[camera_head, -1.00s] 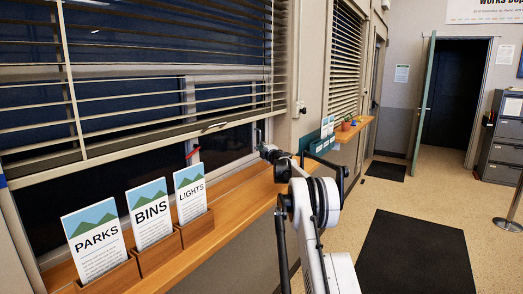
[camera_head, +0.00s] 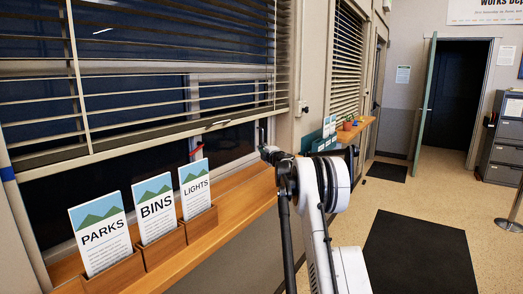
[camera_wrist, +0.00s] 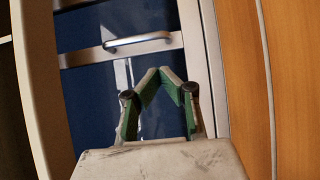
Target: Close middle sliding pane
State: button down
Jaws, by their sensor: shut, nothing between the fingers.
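The sliding window (camera_head: 110,110) fills the left of the head view, mostly behind blinds. An upright pane frame (camera_head: 193,100) shows beneath the slats, with a small red mark (camera_head: 196,151) low beside it. In the wrist view, a metal bar handle (camera_wrist: 137,41) sits on a pale rail (camera_wrist: 90,57) across dark blue glass (camera_wrist: 100,100). My gripper (camera_wrist: 162,71) is shut and empty, its green-padded fingertips together, just below the handle in the picture. Contact with the rail cannot be told. In the head view the wrist end is near the sill's far end, fingers not clear.
The wooden sill (camera_head: 240,194) runs below the window and shows at right in the wrist view (camera_wrist: 290,80). Leaflet holders for PARKS (camera_head: 100,236), BINS (camera_head: 157,210) and LIGHTS (camera_head: 195,188) stand on it. Blinds (camera_head: 180,95) hang low.

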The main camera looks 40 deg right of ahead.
jog(key=v, duration=0.8)
jog(key=s+a+r+m+h, duration=0.3)
jog(key=s+a+r+m, duration=0.15)
jog(key=a+r, duration=0.75)
jog(key=s+a+r+m+g, duration=0.3)
jog(key=s+a+m, duration=0.3)
jog(key=s+a, duration=0.4)
jog(key=s+a+f+m+g+y, duration=0.1)
jog(key=s+a+f+g+y, duration=0.1)
jog(key=s+a+f, duration=0.5)
jog(key=s+a+f+m+g+y, duration=0.2)
jog(key=s+a+f, duration=0.5)
jog(key=s+a, duration=0.8)
jog(key=s+a+f+m+g+y, duration=0.1)
jog(key=s+a+f+g+y, duration=0.2)
jog(key=s+a+f, duration=0.5)
jog(key=s+a, duration=0.3)
jog(key=s, duration=0.3)
jog(key=shift+s+y, duration=0.3)
jog(key=shift+a, duration=0.15)
